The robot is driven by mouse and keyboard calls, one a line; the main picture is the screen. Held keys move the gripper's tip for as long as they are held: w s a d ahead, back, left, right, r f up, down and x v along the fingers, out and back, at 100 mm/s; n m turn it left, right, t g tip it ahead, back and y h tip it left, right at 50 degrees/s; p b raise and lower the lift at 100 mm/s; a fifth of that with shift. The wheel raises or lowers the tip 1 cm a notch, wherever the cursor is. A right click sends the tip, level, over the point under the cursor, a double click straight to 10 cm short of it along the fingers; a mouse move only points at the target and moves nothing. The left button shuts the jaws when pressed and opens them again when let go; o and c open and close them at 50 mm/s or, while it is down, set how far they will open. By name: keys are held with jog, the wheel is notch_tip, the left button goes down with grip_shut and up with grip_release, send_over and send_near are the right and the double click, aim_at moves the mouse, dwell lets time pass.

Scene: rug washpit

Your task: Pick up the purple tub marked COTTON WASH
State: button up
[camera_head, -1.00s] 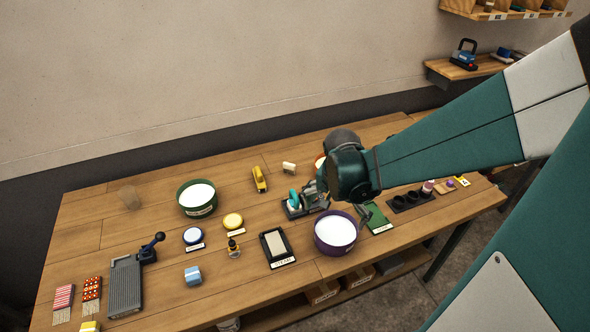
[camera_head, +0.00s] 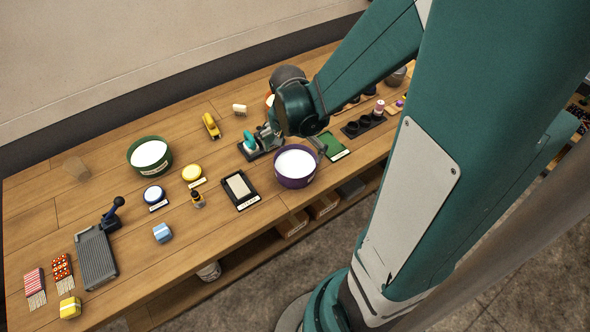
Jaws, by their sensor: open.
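The purple tub (camera_head: 296,180) is round, with a white fill and a small pale label low on its front. It stands upright near the front edge of the wooden table (camera_head: 180,236). The label's lettering is too small to read.
A green tub (camera_head: 149,156) with white fill stands at left. A black-framed tray (camera_head: 241,190) lies left of the purple tub. A green mat (camera_head: 332,146) lies behind it at right. A teal-handled tool (camera_head: 250,141) is close behind. The table's front left is partly clear.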

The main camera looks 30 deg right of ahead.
jog(key=shift+f, duration=0.3)
jog(key=shift+f, duration=0.15)
jog(key=b, duration=0.1)
send_over(295, 172)
jog(key=shift+s+f, duration=0.15)
jog(key=shift+f, duration=2.3)
jog(key=c, duration=1.6)
jog(key=shift+r, duration=0.1)
jog(key=shift+r+p, duration=0.85)
jog(key=shift+r, duration=4.1)
